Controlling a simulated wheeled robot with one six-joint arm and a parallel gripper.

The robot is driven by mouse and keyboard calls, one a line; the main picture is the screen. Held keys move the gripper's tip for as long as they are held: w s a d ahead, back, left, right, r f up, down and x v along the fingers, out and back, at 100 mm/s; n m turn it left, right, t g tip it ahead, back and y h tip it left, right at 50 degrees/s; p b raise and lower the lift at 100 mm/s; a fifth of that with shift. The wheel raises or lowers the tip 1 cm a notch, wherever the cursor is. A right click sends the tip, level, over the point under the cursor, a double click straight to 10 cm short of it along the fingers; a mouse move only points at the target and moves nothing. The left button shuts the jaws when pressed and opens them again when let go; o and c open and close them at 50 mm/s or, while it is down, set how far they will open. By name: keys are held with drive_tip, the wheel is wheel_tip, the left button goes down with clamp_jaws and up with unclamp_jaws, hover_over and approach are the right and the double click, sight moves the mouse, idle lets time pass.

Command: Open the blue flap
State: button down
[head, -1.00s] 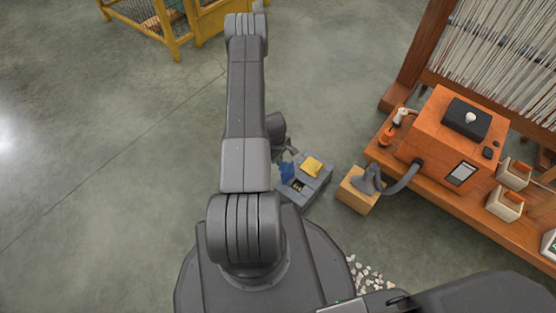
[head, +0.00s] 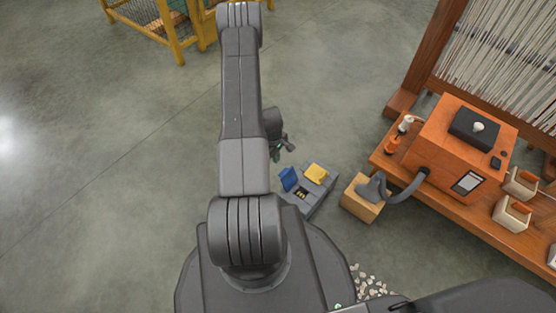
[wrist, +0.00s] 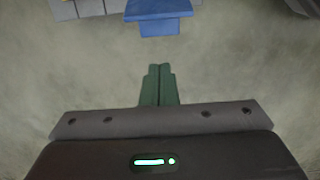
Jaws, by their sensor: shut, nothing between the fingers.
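The blue flap (head: 289,179) stands raised and tilted on the left part of a grey box (head: 321,197) on the floor. A dark opening with small, unclear contents shows beside it, so the flap is open. In the wrist view, the blue flap (wrist: 158,19) is at the top centre, cut off by the frame edge. My gripper (head: 287,146) is above and slightly left of the flap in the head view, apart from it. In the wrist view, the green fingers of my gripper (wrist: 159,75) are together and empty, with bare floor between them and the flap.
A yellow flap (head: 317,173) is on the same box. A wooden block (head: 361,204) with a grey hose fitting stands to the right, near an orange machine (head: 462,150) on a wooden bench. Pale pebbles (head: 368,284) lie by my base. The floor at left is clear.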

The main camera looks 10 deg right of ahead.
wheel_tip(320, 180, up, 7)
drive_tip(key=s+p, duration=0.1)
drive_tip(key=shift+d+p, duration=0.3)
drive_tip(key=shift+f, duration=0.1)
